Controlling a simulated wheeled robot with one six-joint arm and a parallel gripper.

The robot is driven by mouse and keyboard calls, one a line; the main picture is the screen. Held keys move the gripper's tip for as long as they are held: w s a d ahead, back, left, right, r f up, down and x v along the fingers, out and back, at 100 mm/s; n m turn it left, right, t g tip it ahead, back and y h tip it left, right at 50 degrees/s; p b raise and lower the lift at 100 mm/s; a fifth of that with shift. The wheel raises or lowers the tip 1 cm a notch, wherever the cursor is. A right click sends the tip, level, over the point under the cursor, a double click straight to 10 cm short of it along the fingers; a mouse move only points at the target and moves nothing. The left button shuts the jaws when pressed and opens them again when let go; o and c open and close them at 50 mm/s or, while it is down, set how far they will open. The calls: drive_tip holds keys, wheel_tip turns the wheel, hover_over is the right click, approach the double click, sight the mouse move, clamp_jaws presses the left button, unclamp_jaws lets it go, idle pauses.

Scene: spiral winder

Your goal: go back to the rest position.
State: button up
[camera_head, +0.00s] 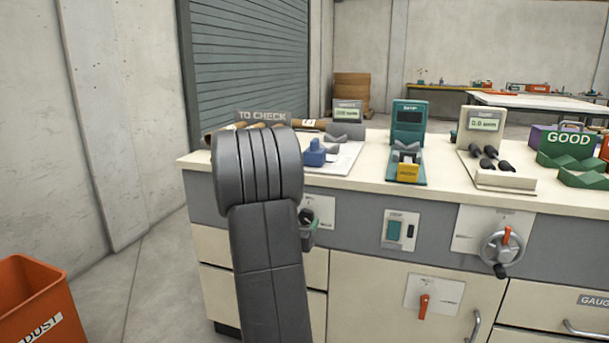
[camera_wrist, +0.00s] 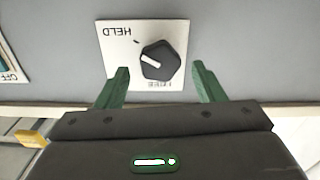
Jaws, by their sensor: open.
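My gripper (camera_wrist: 159,70) shows in the wrist view with two green fingers spread apart and nothing between them in its grasp. A black knob (camera_wrist: 160,62) on a white plate (camera_wrist: 115,40) lies ahead, between the fingertips in the picture, with a gap on each side. The plate reads HELD and, partly covered, what looks like FREE, upside down. The knob's white line slants toward the HELD side. In the head view my dark arm stands in front of the bench, and the gripper (camera_head: 309,228) is mostly hidden behind it, near the plate on the bench front.
The bench top (camera_head: 440,184) carries a blue part (camera_head: 314,153), a teal device (camera_head: 408,125), a display with black handles (camera_head: 484,125) and a green GOOD tray (camera_head: 568,150). A crank wheel (camera_head: 502,248) juts from the front. An orange bin (camera_head: 38,305) stands left; floor between is clear.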

drive_tip(key=shift+x, duration=1.05)
drive_tip(key=shift+w+r+n, duration=0.1)
drive_tip(key=shift+w+n, duration=0.1)
drive_tip(key=shift+n, duration=0.1)
drive_tip(key=n+p, duration=0.2)
drive_tip(key=n, duration=0.2)
drive_tip(key=shift+s+n+p, duration=0.1)
drive_tip(key=shift+n+p, duration=0.2)
drive_tip(key=shift+p, duration=0.05)
drive_tip(key=n+p, duration=0.2)
drive_tip(key=n, duration=0.3)
drive_tip(key=n+p, duration=0.1)
drive_tip(key=n, duration=0.9)
drive_tip(key=shift+s, duration=0.1)
